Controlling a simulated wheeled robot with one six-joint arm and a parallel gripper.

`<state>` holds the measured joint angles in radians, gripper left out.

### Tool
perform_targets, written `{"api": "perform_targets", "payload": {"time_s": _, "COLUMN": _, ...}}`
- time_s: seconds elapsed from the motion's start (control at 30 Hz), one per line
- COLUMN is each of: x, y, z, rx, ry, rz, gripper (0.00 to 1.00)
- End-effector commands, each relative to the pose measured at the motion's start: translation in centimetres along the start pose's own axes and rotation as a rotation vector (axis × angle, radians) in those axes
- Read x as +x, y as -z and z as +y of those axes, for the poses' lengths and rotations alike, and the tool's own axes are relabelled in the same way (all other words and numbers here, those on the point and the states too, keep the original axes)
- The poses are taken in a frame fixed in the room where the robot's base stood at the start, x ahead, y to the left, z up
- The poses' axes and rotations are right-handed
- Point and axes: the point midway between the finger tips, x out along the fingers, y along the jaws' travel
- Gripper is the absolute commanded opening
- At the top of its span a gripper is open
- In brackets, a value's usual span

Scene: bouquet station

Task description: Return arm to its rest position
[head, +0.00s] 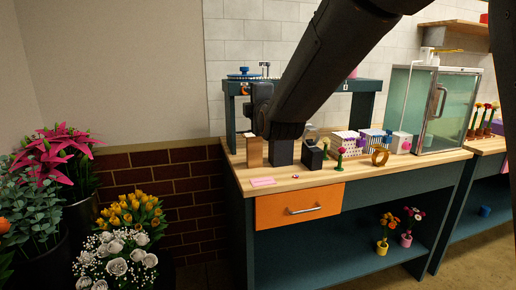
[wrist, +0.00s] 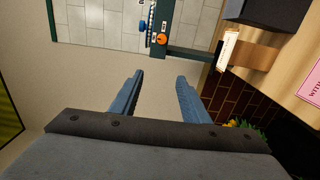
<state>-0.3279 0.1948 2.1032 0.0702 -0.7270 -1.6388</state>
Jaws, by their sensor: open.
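My gripper (wrist: 160,78) shows in the wrist view with its two blue-grey fingers apart and nothing between them. Beyond the fingers are plain wall and white tile. In the head view my dark arm comes down from the upper right and ends over the left part of the workbench (head: 350,178). The fingers cannot be made out there.
A brown block (head: 254,152) and a dark block (head: 312,158) stand below my arm. A pink card (head: 262,182) lies at the bench front. A raised shelf (head: 365,86), a glass-door cabinet (head: 432,108) and white baskets (head: 345,145) stand behind. Flower buckets fill the left.

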Motion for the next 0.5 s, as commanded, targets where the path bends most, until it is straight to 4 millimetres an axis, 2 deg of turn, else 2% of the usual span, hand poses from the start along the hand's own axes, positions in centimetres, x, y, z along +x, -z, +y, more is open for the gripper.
{"api": "perform_targets", "payload": {"time_s": 0.07, "x": 0.0, "y": -0.1, "z": -0.1, "rx": 0.004, "ry": 0.005, "rz": -0.001, "gripper": 0.42}}
{"api": "perform_targets", "payload": {"time_s": 0.27, "x": -1.1, "y": -1.2, "z": -3.1, "rx": 0.106, "ry": 0.106, "rz": -0.018, "gripper": 0.42}}
{"api": "perform_targets", "payload": {"time_s": 0.5, "x": -3.4, "y": -3.3, "z": -7.6, "rx": 0.273, "ry": 0.261, "rz": -0.07, "gripper": 0.42}}
